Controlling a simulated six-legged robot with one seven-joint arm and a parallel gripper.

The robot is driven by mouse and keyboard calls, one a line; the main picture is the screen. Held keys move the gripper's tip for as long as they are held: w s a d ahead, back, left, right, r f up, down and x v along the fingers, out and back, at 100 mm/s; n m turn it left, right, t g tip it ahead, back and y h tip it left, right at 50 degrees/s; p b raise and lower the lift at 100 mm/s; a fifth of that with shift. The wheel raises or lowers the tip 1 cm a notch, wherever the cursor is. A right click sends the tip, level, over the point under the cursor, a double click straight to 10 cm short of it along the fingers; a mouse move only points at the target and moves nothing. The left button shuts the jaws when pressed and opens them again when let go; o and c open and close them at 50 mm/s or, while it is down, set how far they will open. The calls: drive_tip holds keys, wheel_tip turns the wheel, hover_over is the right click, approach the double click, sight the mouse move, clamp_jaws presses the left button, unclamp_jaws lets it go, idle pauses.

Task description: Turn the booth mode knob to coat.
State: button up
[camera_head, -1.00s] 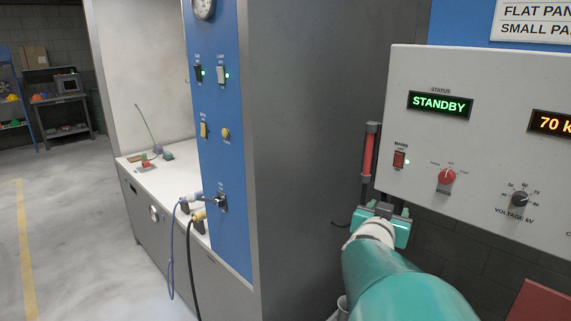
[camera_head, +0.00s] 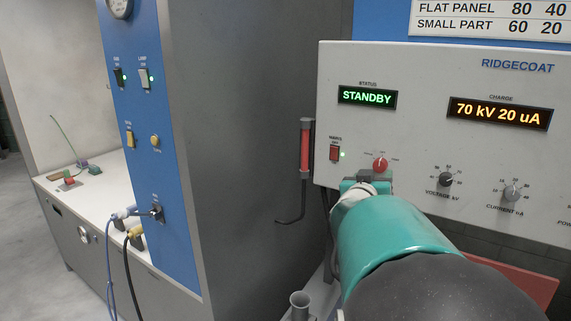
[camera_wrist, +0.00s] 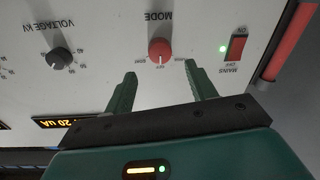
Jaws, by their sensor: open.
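The red mode knob (camera_head: 380,164) sits on the white control panel below the STANDBY display (camera_head: 367,97). In the wrist view, which is upside down, the knob (camera_wrist: 160,49) has small labels around it, and its white pointer mark seems to face the middle label, OFF. My gripper (camera_wrist: 161,70) is open, its two green fingers apart and either side of the knob's line, with their tips short of it. Nothing is between the fingers. In the head view my gripper (camera_head: 366,182) is just below and left of the knob, its fingers mostly hidden by my arm.
The mains switch (camera_head: 335,153) is lit, left of the knob. The voltage knob (camera_head: 446,180) and current knob (camera_head: 512,192) are to its right. A red cylinder (camera_head: 305,150) stands beside the panel's left edge. A blue switch panel (camera_head: 140,110) is at left.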

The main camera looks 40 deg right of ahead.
sight(379, 166)
drive_tip(key=x, duration=0.5)
drive_tip(key=shift+w+d, duration=0.15)
drive_tip(key=shift+d, duration=0.2)
drive_tip(key=c, duration=1)
